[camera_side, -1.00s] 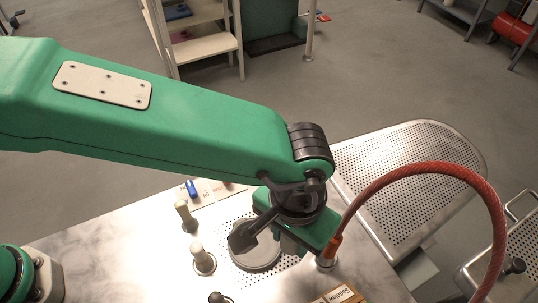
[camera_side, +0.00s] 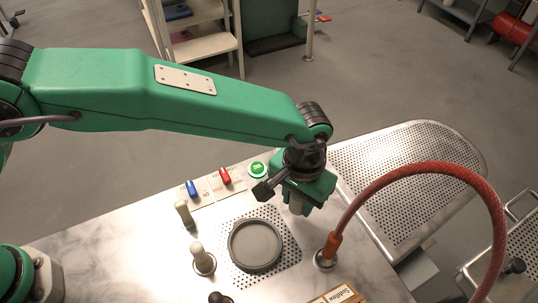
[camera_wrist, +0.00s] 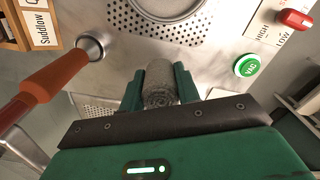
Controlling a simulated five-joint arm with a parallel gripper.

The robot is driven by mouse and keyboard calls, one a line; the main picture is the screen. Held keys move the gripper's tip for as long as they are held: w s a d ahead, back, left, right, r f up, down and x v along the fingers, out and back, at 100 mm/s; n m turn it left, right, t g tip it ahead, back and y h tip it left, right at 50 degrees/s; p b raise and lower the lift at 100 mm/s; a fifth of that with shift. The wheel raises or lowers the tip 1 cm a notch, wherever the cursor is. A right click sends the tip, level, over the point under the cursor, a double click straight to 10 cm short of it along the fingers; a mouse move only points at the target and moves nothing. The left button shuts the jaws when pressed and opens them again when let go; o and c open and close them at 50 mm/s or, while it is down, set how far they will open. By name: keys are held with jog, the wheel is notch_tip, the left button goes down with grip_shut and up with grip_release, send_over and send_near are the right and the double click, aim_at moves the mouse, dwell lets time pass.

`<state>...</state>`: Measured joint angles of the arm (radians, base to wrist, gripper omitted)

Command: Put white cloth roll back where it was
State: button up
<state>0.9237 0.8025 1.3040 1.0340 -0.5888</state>
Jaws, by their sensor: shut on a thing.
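My gripper (camera_wrist: 160,92) is shut on a short greyish, rough-textured roll (camera_wrist: 160,88), which I take to be the white cloth roll. It sits between the two green fingers in the wrist view. In the side view my gripper (camera_side: 297,208) points down over the metal table, right of the round grey dish (camera_side: 231,246). The roll is mostly hidden there by the gripper; a greyish part shows at its lower end. I cannot tell whether the roll touches the table.
The dish stands on a perforated patch. A red hose (camera_side: 420,170) arches up at the right from a metal fitting (camera_side: 325,257). Blue (camera_side: 192,188) and red (camera_side: 225,176) switches and a green button (camera_side: 258,169) lie behind. Pale upright pegs (camera_side: 184,214) (camera_side: 202,256) stand left.

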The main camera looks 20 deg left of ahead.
aim_at(297, 207)
jog(key=shift+w+f, duration=0.3)
jog(key=shift+w, duration=0.2)
jog(key=shift+f, duration=2)
jog(key=shift+f, duration=0.2)
jog(key=o, duration=0.9)
jog(key=shift+o, duration=0.2)
jog(key=shift+r, duration=0.1)
notch_tip(297, 207, up, 12)
jog(key=shift+r, duration=0.1)
